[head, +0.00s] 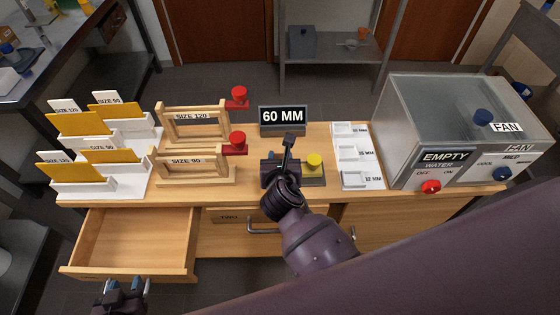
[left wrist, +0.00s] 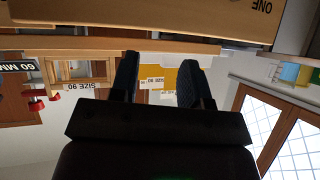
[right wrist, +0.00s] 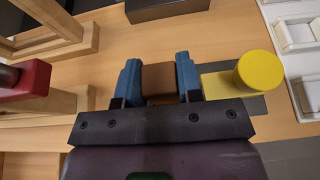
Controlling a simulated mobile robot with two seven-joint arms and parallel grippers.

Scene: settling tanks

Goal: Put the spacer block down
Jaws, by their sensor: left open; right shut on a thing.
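The spacer block, a small brown block (right wrist: 158,82), sits between the blue fingertips of my right gripper (right wrist: 158,80) in the right wrist view. In the head view, my right gripper (head: 282,170) is over the middle of the wooden table, left of a yellow knob (head: 314,160), and the block is hidden there. I cannot tell whether the block touches the table. A white tray (head: 345,132) with labelled slots lies right of the knob. My left gripper (head: 123,287) is low in front of the open drawer. Its fingers (left wrist: 158,80) are apart and empty in the left wrist view.
A "60 MM" sign (head: 283,117) stands behind my right gripper. Two wooden frames (head: 195,122) with red knobs and white card racks (head: 103,187) are on the left. A grey fan box (head: 450,120) fills the right end. The open drawer (head: 135,240) juts out at front left.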

